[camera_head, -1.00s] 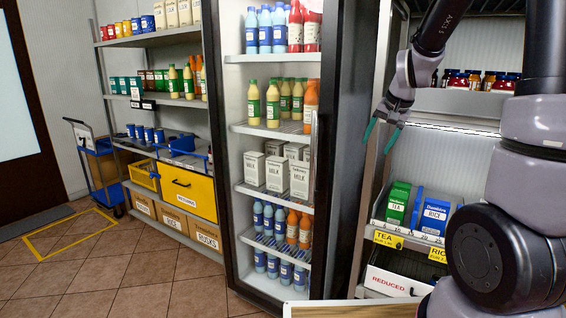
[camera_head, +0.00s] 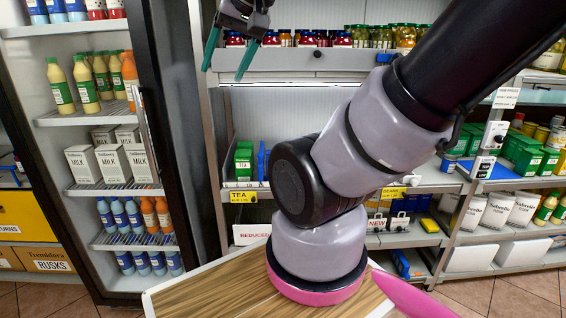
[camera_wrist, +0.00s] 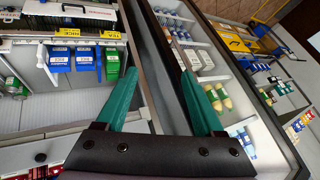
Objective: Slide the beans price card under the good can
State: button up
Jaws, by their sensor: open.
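My gripper (camera_head: 228,58) is open and empty, with its two teal fingers hanging in front of the upper shelf of jars. The fingers also show in the wrist view (camera_wrist: 159,76), with nothing between them. I cannot pick out a beans price card or the good can in these frames. A yellow TEA card (camera_head: 243,197) sits on a shelf edge below my gripper. Another yellow card (camera_head: 392,193), too small to read, is on the same edge right of my arm. Several small cans (camera_head: 541,132) stand on the far right shelf; I cannot tell which is good. My arm hides the middle of the shelf.
A fridge with milk cartons (camera_head: 112,164) and bottles stands at the left. Green tea boxes (camera_head: 244,160) sit on the shelf under my gripper. A wooden-topped surface (camera_head: 205,290) is in front of me.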

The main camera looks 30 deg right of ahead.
aim_at(399, 192)
jog(key=z, duration=1.95)
